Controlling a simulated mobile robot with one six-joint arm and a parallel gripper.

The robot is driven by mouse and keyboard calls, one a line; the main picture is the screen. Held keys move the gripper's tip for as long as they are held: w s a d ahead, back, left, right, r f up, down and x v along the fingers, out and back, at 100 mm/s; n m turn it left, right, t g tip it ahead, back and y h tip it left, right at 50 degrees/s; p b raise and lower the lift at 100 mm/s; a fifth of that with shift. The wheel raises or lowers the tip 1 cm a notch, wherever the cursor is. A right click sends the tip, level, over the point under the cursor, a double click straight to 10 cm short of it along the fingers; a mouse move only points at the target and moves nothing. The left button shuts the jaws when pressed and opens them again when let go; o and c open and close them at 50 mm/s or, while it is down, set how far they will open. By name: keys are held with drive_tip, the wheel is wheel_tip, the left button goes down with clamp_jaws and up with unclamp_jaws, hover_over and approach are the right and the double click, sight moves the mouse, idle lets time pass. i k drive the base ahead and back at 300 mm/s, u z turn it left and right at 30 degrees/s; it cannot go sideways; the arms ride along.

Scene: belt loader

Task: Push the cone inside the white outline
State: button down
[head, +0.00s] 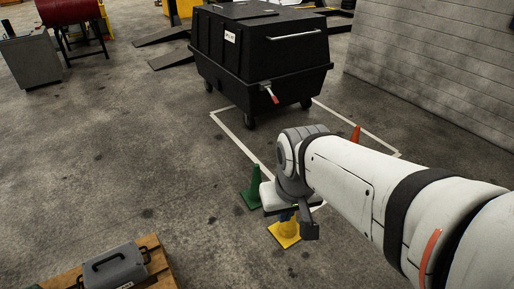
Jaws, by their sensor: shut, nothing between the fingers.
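Three cones show. A green cone (253,189) stands upright just outside the left line. A yellow cone (286,235) stands near the outline's near end, partly covered by my gripper. An orange cone (356,133) is by the right line; its base is hidden by my arm, so I cannot tell which side it is on. My gripper (290,214) is shut and empty, over or beside the yellow cone; I cannot tell whether they touch.
The black wheeled cart (255,62) stands in the far part of the outline. A wooden pallet (152,262) with a grey case (114,268) is at the lower left. A grey wall (440,75) closes the right.

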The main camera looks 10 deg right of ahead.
sight(257, 182)
drive_tip(key=z, duration=0.4)
drive_tip(key=i, duration=1.65)
drive_tip(key=z, duration=0.1)
